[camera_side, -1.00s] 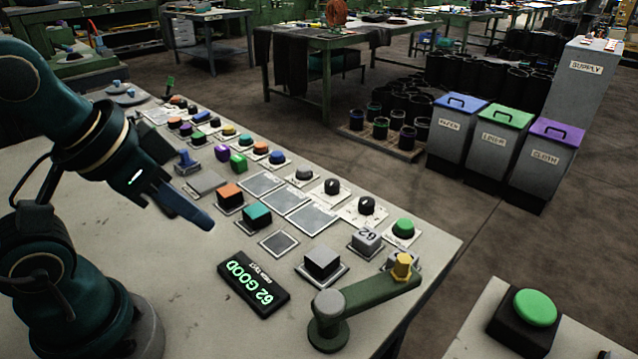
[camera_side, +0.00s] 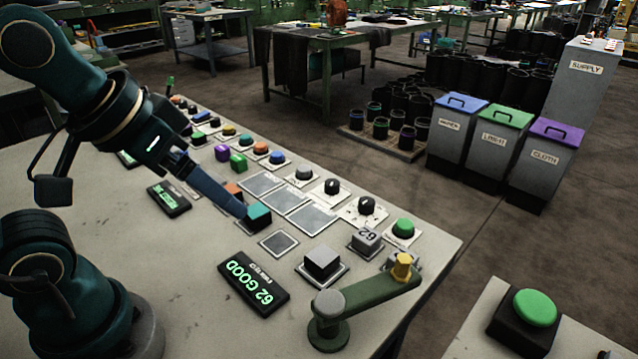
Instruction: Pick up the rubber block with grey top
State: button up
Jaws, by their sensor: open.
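A dark block with a grey top (camera_side: 322,262) sits on a light square plate near the right end of the bench. My gripper (camera_side: 242,212) points down and to the right, with its tips beside a dark block with a teal top (camera_side: 258,214). It is open and holds nothing. The gripper is left of and behind the grey-topped block, clearly apart from it. Whether the tips touch the teal-topped block cannot be told. An orange-topped block (camera_side: 234,187) is partly hidden by the gripper.
A display reading "62 GOOD" (camera_side: 254,287) lies left of the grey-topped block. A green lever arm with a yellow knob (camera_side: 366,300) stands in front right. A grey cube marked 62 (camera_side: 366,241) is behind right. An empty square pad (camera_side: 279,243) lies between the teal-topped and grey-topped blocks.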

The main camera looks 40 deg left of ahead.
jog(key=w+d+g, duration=0.1)
jog(key=w, duration=0.5)
jog(key=g, duration=0.4)
send_over(322, 255)
jog(key=shift+m, duration=0.3)
jog(key=f, duration=1.1)
jog(key=shift+s+f, duration=0.25)
jog(key=shift+s, duration=0.1)
jog(key=shift+w+f, duration=0.15)
jog(key=shift+f, duration=1)
jog(key=shift+w+f, duration=0.1)
jog(key=shift+f, duration=1.05)
grip_shut()
jog(key=shift+r, duration=0.1)
